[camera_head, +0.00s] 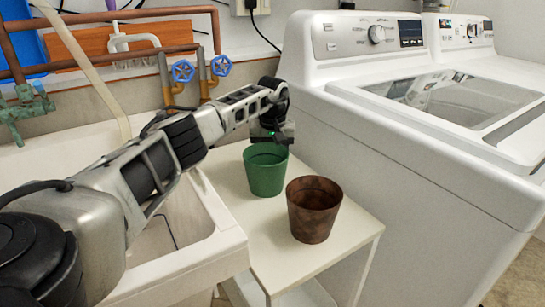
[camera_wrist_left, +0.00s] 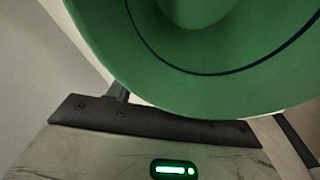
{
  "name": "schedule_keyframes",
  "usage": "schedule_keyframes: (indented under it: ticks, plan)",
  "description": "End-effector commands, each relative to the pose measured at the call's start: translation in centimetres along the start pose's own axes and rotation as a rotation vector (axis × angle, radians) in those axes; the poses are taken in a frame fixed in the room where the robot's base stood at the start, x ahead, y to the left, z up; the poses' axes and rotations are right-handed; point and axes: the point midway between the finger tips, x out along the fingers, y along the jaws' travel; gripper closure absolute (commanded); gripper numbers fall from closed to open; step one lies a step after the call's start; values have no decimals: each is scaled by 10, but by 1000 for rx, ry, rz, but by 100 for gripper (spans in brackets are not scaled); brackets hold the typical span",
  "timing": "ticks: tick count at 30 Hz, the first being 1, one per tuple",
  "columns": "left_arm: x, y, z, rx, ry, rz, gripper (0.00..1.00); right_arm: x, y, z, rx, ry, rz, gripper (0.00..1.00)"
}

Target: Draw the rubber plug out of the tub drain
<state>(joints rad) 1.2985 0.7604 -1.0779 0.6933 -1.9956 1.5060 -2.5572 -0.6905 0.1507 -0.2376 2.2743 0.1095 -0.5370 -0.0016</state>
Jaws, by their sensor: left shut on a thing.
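The white tub (camera_head: 215,245) is at the left, and my left arm crosses over it and hides much of its inside. I see no rubber plug or drain. A thin dark line shows inside the tub; I cannot tell what it is. My left gripper (camera_head: 275,138) is beyond the tub, at the back rim of a green cup (camera_head: 265,175), and is shut on it. The cup stands upright on a small cream table, or very close above it. The cup (camera_wrist_left: 210,60) fills the top of the left wrist view, a dark ring inside it. My right gripper is not in view.
A brown cup (camera_head: 313,212) stands just right of the green one on the small table (camera_head: 275,262). A white washing machine (camera_head: 400,160) borders the table on the right. Copper pipes and blue valve handles (camera_head: 183,71) are on the wall behind.

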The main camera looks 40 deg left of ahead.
Motion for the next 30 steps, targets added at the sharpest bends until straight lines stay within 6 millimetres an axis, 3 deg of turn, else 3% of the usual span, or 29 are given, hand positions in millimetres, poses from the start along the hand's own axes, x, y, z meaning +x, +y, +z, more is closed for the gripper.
schedule_keyframes:
  ticks: [7, 8, 10, 22, 30]
  plan:
    - [2, 0, 0, 1, 0, 0, 75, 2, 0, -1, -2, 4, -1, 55]
    - [2, 0, 0, 1, 0, 0, 46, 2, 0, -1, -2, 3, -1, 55]
    - [2, 0, 0, 1, 0, 0, 27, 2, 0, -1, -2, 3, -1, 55]
    - [-7, 0, -1, 1, 1, 1, 27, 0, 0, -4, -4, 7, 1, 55]
    - [-62, 1, -1, 2, 4, 2, 27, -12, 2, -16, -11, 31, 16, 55]
